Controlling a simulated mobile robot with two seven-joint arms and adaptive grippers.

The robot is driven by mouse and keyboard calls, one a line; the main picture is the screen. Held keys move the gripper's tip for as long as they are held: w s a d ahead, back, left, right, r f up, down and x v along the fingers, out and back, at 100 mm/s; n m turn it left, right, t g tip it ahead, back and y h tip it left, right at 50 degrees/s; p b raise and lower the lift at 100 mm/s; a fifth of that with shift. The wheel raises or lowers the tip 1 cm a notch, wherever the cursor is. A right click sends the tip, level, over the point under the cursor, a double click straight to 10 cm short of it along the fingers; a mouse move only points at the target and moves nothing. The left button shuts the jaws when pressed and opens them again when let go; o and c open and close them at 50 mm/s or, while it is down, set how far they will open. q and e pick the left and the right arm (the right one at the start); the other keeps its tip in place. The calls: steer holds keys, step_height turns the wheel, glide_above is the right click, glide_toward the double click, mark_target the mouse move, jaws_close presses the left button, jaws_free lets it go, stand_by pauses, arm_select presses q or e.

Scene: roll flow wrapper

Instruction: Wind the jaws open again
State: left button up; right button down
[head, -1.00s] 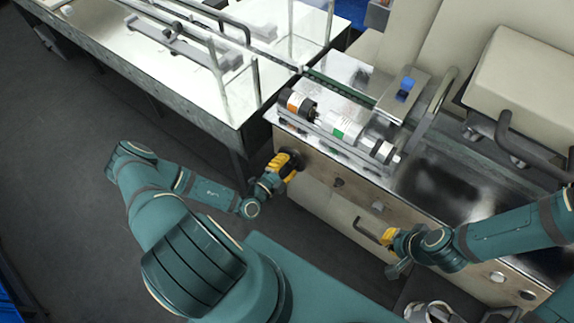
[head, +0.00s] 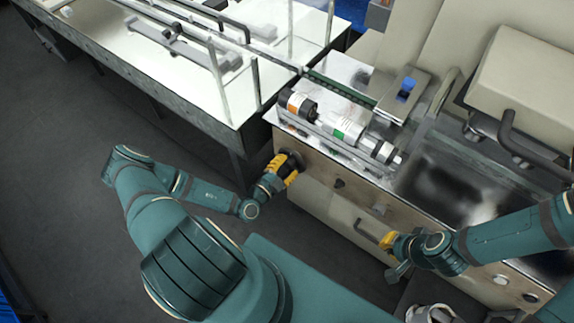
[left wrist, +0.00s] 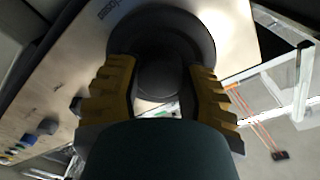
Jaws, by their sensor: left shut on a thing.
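A dark round handwheel (left wrist: 168,40) sits on the machine's front panel. My left gripper (head: 284,168) is at the handwheel (head: 294,160), and its yellow fingers (left wrist: 160,92) are shut on a dark rounded part in front of the wheel in the left wrist view. The jaws lie on the machine top: a row of white and black cylinders (head: 342,128) shows there, but I cannot tell how far apart any jaws are. My right gripper (head: 387,243) is by the bar handle on the front panel; its fingertips are too small to read.
A blue-topped block (head: 406,88) stands behind the cylinders. A bar handle (head: 366,232) sticks out of the lower front. A bright conveyor table (head: 150,75) with rails stands at the left. The grey floor (head: 70,190) at left is clear.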

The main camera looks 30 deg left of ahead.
arm_select(q)
steer(key=shift+w+d+r, duration=0.1)
steer(key=shift+r, duration=0.05)
steer(key=o, duration=1.3)
steer(key=shift+c, duration=0.2)
steer(key=shift+s, duration=0.25)
steer(key=s+a, duration=0.1)
steer(key=s, duration=1)
steer(key=shift+s+a, duration=0.25)
